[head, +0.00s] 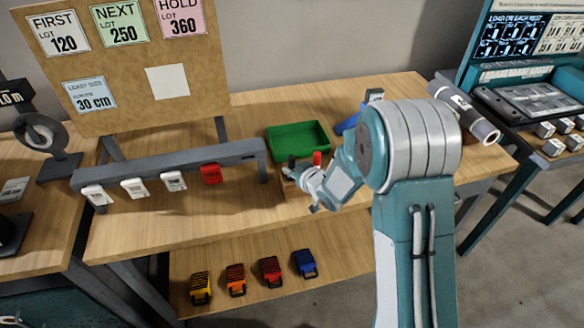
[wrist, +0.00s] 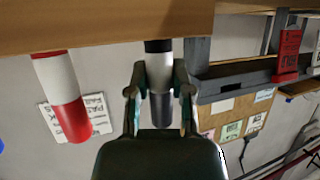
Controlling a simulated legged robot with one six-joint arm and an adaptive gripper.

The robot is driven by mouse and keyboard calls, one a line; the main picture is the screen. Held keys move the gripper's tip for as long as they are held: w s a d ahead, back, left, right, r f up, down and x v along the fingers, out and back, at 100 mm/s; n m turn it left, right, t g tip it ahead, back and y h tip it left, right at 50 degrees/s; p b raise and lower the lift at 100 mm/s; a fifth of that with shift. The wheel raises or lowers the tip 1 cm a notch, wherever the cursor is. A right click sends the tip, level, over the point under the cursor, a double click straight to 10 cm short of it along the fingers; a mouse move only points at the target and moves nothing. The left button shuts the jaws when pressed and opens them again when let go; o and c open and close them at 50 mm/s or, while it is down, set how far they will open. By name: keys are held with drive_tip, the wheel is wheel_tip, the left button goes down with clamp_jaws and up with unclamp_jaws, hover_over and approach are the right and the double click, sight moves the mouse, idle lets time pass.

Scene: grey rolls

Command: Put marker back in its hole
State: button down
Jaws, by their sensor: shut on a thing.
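In the wrist view, which is upside down, my gripper (wrist: 158,88) is shut on a marker (wrist: 159,68) with a white-grey barrel, a dark grey end and a black band. The black band meets the edge of a wooden block (wrist: 90,22); I cannot tell whether the marker sits in a hole. A white marker with a red end (wrist: 62,95) stands at the block beside it. In the head view the small wooden block (head: 290,188) is partly hidden by my wrist, and the red end (head: 317,158) shows above it.
A green tray (head: 298,140) lies just behind the block. A grey rail (head: 170,163) with white tags and a red tag (head: 211,174) stands to the left. A blue object (head: 347,122) and a roll (head: 465,110) lie to the right. Coloured cases rest on the lower shelf.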

drive_tip(key=shift+f, duration=0.1)
drive_tip(key=shift+c, duration=2.2)
unclamp_jaws()
drive_tip(key=shift+s, duration=0.1)
drive_tip(key=v, duration=1.1)
drive_tip(key=shift+s+d, duration=0.25)
drive_tip(key=shift+d, duration=0.05)
